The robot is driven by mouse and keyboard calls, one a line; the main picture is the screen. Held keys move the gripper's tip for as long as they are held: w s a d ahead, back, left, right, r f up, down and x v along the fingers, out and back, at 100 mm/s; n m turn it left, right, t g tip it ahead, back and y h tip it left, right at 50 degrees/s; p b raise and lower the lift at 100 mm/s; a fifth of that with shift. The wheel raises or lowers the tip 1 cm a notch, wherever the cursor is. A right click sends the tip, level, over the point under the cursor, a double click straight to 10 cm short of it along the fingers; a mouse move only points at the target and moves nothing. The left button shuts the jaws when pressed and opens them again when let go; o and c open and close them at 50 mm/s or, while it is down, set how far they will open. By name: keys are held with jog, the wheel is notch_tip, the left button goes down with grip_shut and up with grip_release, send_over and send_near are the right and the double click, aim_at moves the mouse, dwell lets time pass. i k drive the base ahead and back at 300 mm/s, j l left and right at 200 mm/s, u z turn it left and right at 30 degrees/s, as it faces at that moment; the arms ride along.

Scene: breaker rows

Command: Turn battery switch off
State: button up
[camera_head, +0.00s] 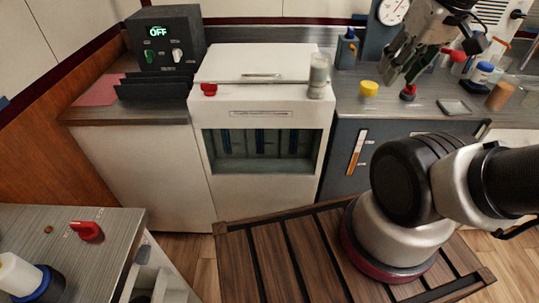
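No label naming the battery switch is readable, so I cannot tell which control it is. A red knob (209,89) sits on the front left of the white cabinet's top, above a window with dark and blue upright units. A red rotary handle (87,231) sits on the grey counter at the lower left. A small red-topped knob (407,92) stands on the back right counter. My gripper (401,72) hangs at the upper right, fingers down and apart, empty, above and near that red-topped knob. It appears not to touch it.
A black box (165,38) reads OFF and has green and white switches. A white cabinet (262,110) stands mid-back with a cup (319,75). A yellow cap (369,88), a grey pad (453,107) and bottles (482,73) are on the right counter. My arm and base fill the lower right.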

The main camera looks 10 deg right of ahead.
aim_at(210, 89)
jog(key=i+l+u, duration=0.1)
jog(key=i+u, duration=0.25)
jog(key=i+l+u, duration=0.2)
jog(key=u, duration=0.2)
jog(key=i+l, duration=0.05)
jog(key=i, duration=0.05)
